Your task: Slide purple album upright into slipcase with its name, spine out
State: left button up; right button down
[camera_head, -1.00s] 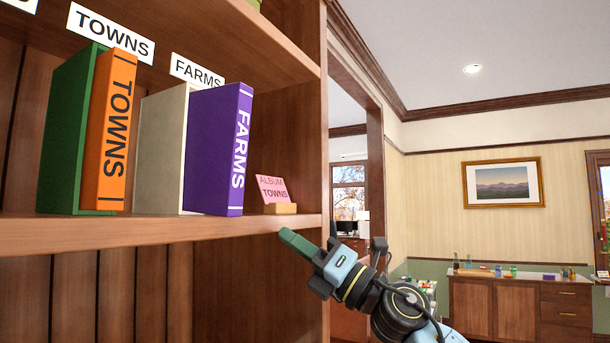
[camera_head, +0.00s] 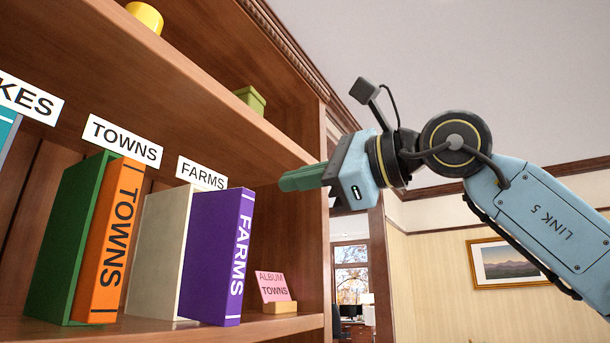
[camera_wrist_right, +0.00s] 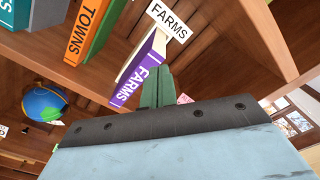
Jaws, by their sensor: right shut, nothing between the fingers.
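The purple album (camera_head: 218,258) stands upright on the shelf with its FARMS spine facing out. It projects from the front of the cream slipcase (camera_head: 155,248), under the FARMS label (camera_head: 202,173). How far its back reaches inside is hidden. My right gripper (camera_head: 290,180) is shut and empty, above and right of the album, apart from it in the head view. In the right wrist view, its green fingers (camera_wrist_right: 157,88) show beside the purple album (camera_wrist_right: 143,73). My left gripper is not in view.
An orange TOWNS album (camera_head: 110,240) in a green slipcase (camera_head: 68,240) stands to the left. A pink card (camera_head: 271,287) on a wooden block stands to the right. The upper shelf (camera_head: 210,90) overhangs. A globe (camera_wrist_right: 44,103) shows in the wrist view.

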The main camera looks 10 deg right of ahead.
aim_at(250, 191)
jog(key=shift+p+x, duration=0.85)
jog(key=shift+x, duration=1.75)
jog(key=shift+s, duration=0.1)
jog(key=shift+p+x, duration=1.55)
jog(key=shift+x, duration=1.9)
jog(key=shift+d+f, duration=0.1)
jog(key=shift+s+d+f+b, duration=0.1)
jog(key=shift+s+d+b, duration=0.35)
jog(key=shift+b, duration=0.2)
jog(key=shift+b+v, duration=0.4)
jog(key=shift+v, duration=0.35)
jog(key=b+v, duration=0.4)
jog(key=v, duration=0.9)
jog(key=shift+d, duration=0.2)
